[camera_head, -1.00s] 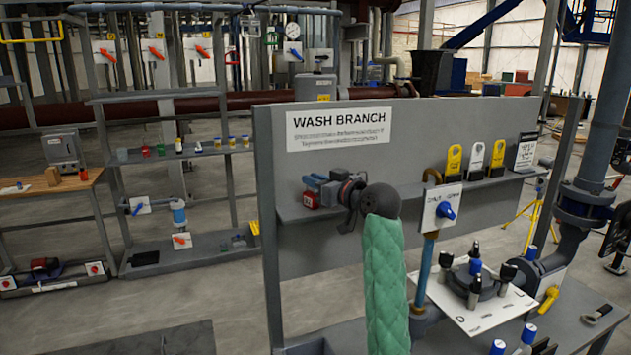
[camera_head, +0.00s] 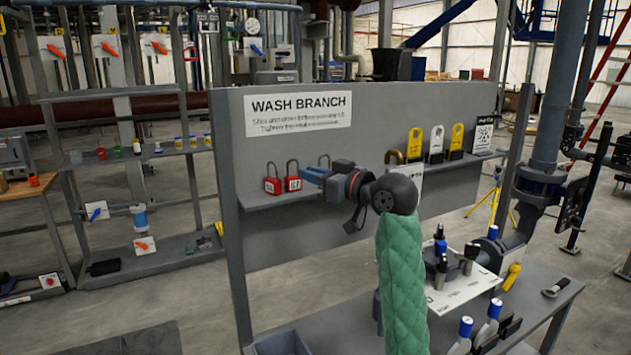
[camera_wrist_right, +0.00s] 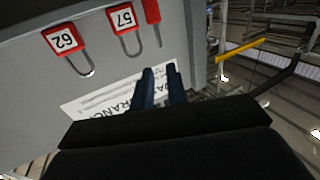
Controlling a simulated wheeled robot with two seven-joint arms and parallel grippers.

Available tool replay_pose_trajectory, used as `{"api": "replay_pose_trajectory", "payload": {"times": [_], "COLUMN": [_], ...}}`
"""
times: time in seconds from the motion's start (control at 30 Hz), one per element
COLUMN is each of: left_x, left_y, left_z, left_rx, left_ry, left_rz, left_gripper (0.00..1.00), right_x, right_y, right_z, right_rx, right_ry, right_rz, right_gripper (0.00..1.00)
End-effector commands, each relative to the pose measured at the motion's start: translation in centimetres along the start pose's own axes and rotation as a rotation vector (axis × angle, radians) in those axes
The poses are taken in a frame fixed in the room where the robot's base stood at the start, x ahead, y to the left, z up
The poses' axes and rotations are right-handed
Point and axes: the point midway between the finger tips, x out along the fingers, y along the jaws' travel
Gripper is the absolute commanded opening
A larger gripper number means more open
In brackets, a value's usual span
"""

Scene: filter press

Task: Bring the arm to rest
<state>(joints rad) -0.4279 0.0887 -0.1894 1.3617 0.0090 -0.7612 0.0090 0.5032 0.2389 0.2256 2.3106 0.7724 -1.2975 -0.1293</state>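My right arm, in a green quilted sleeve (camera_head: 402,285), rises in front of the grey wash branch panel (camera_head: 450,110). Its right gripper (camera_head: 308,173) points left, in front of the panel's shelf. In the right wrist view its two dark blue fingers (camera_wrist_right: 160,88) stand apart with nothing between them, so it is open and empty. Red padlocks (camera_head: 292,183) stand on the shelf just left of the fingertips; one is partly hidden behind the gripper. My left gripper is not in view.
Yellow and white tags (camera_head: 437,142) stand on the shelf to the right. A rack (camera_head: 150,250) stands behind at left.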

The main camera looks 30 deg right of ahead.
Motion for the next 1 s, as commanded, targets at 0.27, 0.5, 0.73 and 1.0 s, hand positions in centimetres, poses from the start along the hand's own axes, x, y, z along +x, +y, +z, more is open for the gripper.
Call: {"api": "replay_pose_trajectory", "payload": {"times": [0.27,0.5,0.73,1.0], "left_x": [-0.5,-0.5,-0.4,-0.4], "left_y": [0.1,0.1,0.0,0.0], "left_z": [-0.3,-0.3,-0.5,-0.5], "left_rx": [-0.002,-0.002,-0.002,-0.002], "left_ry": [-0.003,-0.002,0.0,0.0], "left_rz": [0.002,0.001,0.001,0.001], "left_gripper": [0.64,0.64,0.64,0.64], "right_x": [-0.6,-0.6,-0.4,-0.3], "right_y": [0.0,0.0,-0.2,-2.2], "right_z": [0.0,0.0,1.4,12.2], "right_rx": [0.0,0.0,0.005,0.038], "right_ry": [0.0,0.0,-0.024,-0.214], "right_rz": [0.001,0.001,0.005,0.049], "right_gripper": [0.15,0.15,0.15,0.15]}}
